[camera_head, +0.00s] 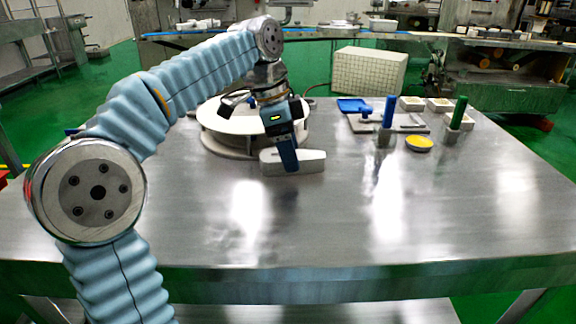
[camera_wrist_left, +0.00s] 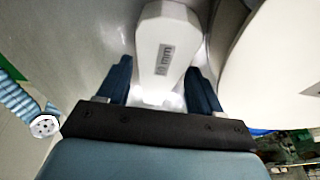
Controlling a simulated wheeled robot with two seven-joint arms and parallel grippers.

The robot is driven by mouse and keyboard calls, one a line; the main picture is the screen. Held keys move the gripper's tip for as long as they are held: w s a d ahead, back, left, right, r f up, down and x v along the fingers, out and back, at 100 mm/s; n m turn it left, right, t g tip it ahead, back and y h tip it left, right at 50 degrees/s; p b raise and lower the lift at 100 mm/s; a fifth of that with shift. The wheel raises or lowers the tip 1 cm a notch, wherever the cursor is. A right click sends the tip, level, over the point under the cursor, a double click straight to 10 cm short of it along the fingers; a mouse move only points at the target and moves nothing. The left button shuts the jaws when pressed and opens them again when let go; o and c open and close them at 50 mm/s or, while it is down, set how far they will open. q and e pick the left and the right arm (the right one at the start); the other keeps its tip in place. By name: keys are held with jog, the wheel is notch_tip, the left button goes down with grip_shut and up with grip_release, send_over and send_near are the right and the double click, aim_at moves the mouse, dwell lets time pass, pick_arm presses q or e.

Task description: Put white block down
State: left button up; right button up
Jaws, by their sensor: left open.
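The white block (camera_head: 308,162) lies on the steel table, in front of the round white tray. My left gripper (camera_head: 288,158) is at its left part, and one finger hides some of it. In the left wrist view the white block (camera_wrist_left: 167,45) has dark lettering and lies between the two blue fingers of the open gripper (camera_wrist_left: 163,92). A gap shows on each side of it. My right gripper is in neither view.
The round white tray (camera_head: 226,120) stands right behind the block. To the right are a blue-handled tool (camera_head: 388,113), a green-handled tool (camera_head: 458,113), a yellow disc (camera_head: 419,142) and several small white boxes. The front of the steel table (camera_head: 330,225) is clear.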

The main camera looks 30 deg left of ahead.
pick_arm(q)
jog(key=shift+w+d+f, duration=0.1)
jog(key=shift+d+f, duration=0.05)
jog(key=shift+f, duration=0.55)
jog(key=c, duration=1)
jog(key=shift+o, duration=0.2)
jog(key=shift+r, duration=0.15)
